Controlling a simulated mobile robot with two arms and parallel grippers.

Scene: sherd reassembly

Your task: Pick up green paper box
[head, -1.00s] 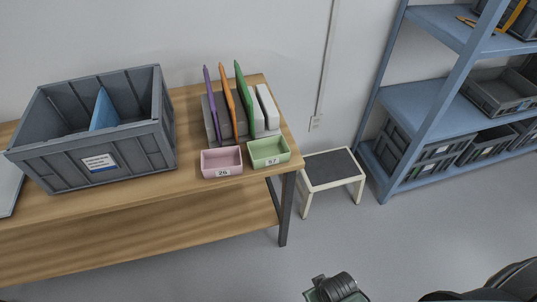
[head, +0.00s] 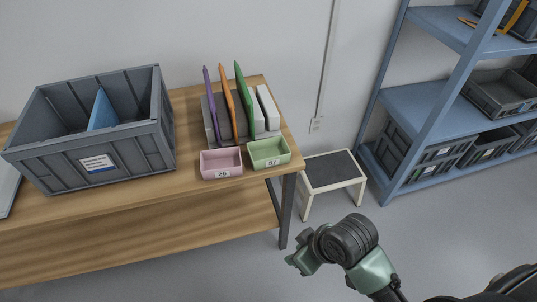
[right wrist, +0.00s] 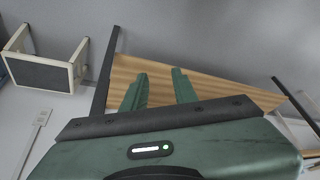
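The green paper box (head: 268,153) is a small open pale-green tray with a label that seems to read 57. It stands at the right front of the wooden table in the head view, beside the pink box (head: 221,162). My right gripper (head: 303,258) is in front of the table, below and right of the green box, well apart from it. In the right wrist view its two green fingers (right wrist: 157,88) are spread with nothing between them. The green box does not show in the right wrist view. My left gripper is not in view.
Behind the boxes stands a rack (head: 211,124) with purple, orange and green upright boards and white blocks. A large grey crate (head: 120,160) fills the table's left. A step stool (head: 332,171) stands right of the table (head: 130,227), then a blue shelf (head: 420,100).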

